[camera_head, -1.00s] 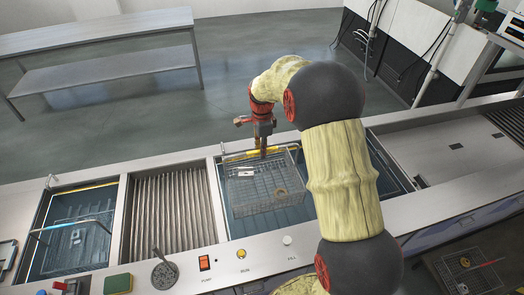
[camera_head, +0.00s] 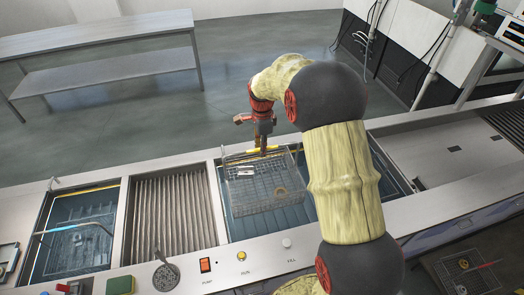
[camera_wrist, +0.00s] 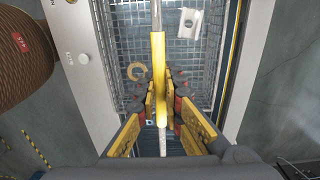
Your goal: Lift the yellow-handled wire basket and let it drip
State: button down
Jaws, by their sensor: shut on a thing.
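The wire basket (camera_head: 262,206) hangs at the middle tank in the head view, level or nearly so. I cannot tell whether its bottom is clear of the liquid. Its yellow handle (camera_wrist: 158,50) is a bar running lengthwise in the wrist view. My gripper (camera_wrist: 160,100) is shut on this handle, a finger on each side; the head view shows it (camera_head: 263,150) at the far side of the basket. A pale metal bracket (camera_wrist: 189,23) and a tan ring (camera_wrist: 138,71) lie in the basket. The fingers hide part of the basket.
The tank's steel rim (camera_head: 222,237) surrounds the basket closely. A ribbed panel (camera_head: 172,215) and another tank with a blue bar (camera_head: 78,228) lie to the left. A steel counter (camera_head: 440,155) is to the right. A brown ribbed round object (camera_wrist: 22,52) shows in the wrist view.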

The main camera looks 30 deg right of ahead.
jog(key=shift+w+r+p, duration=0.1)
jog(key=shift+r+p, duration=1.05)
jog(key=shift+r, duration=1.1)
jog(key=shift+d+f, duration=0.1)
